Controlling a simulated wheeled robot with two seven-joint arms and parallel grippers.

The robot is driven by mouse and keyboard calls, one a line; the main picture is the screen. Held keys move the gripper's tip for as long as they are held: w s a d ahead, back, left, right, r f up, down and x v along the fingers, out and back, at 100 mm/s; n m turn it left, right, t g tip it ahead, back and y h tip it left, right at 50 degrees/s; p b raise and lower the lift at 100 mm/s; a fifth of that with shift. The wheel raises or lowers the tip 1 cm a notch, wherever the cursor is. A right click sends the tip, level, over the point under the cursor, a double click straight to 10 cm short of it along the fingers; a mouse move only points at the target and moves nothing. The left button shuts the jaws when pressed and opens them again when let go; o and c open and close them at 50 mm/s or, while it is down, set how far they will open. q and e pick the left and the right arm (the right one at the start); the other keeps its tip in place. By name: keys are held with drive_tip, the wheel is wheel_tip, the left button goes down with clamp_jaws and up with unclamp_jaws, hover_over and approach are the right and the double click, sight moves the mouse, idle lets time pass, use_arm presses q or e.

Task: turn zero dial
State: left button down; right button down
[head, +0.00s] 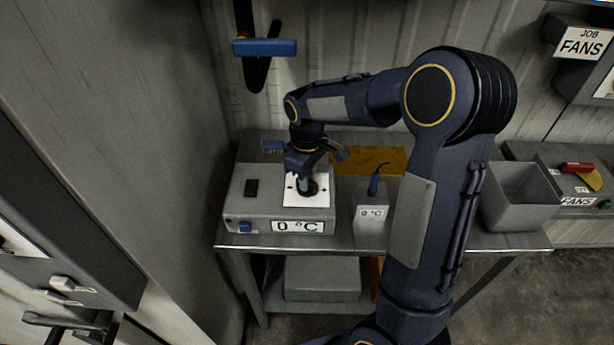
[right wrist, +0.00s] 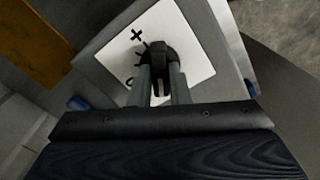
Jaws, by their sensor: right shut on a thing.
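The zero dial is a black knob on a white plate with plus and minus marks. In the head view the dial (head: 309,189) sits on top of the grey box labelled 0 °C (head: 247,211). My right gripper (head: 306,183) comes down on it from above. In the right wrist view both fingers of the gripper (right wrist: 164,92) are closed on the sides of the dial (right wrist: 158,58). The white plate (right wrist: 188,35) around it shows a plus sign and part of another mark. My left gripper is not in view.
A blue handle (head: 264,47) is on the wall above. The metal table (head: 450,243) has a narrow clear front edge.

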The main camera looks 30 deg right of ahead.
idle(0.5)
drive_tip(key=c, duration=1.4)
unclamp_jaws()
drive_tip(key=shift+o, duration=0.2)
wheel_tip(320, 180, up, 7)
drive_tip(key=shift+r, duration=0.45)
